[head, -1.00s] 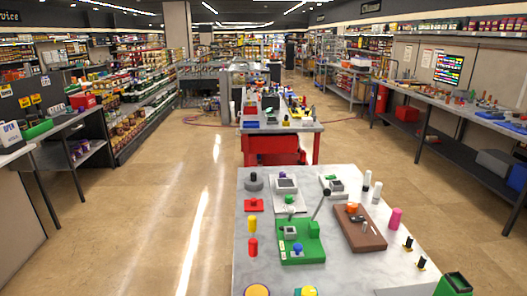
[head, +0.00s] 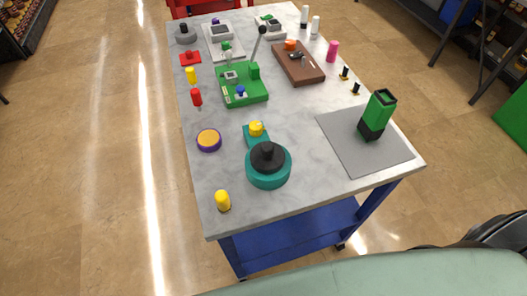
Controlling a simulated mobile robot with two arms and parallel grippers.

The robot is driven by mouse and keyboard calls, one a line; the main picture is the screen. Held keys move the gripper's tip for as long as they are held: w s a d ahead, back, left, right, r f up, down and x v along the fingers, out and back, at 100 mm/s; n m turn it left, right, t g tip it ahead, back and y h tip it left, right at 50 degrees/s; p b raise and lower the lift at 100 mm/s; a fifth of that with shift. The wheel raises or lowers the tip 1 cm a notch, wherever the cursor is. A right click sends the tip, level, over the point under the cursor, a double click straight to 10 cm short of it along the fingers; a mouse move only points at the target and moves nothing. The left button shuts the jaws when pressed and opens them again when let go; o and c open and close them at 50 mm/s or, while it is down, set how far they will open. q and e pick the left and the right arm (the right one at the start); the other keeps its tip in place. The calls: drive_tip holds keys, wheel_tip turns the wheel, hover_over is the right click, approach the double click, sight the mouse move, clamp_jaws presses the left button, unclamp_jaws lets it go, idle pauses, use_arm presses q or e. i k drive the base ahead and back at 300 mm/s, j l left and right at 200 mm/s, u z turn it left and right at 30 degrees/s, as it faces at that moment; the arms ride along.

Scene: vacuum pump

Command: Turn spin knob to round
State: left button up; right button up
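The white marble-topped table (head: 290,150) holds several devices. Near its front edge stands a round teal base with a black knob (head: 268,158) on top. Just behind it, a small yellow knob (head: 256,129) sits on a teal block. A green board (head: 242,94) farther back carries a black-tipped lever (head: 258,43) and a blue knob (head: 241,92). I cannot tell which of these is the spin knob, and no marking of a round setting is readable. Neither gripper shows in the head view.
A green and black box (head: 377,115) stands on a grey mat (head: 350,150) at the right. A purple-rimmed orange disc (head: 209,140) and a yellow cylinder (head: 223,201) are at the left. A brown board (head: 298,65) lies farther back. The floor left is clear.

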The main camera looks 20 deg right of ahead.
sight(256, 128)
drive_tip(key=k+l+u, duration=0.6)
drive_tip(key=k+l, duration=0.15)
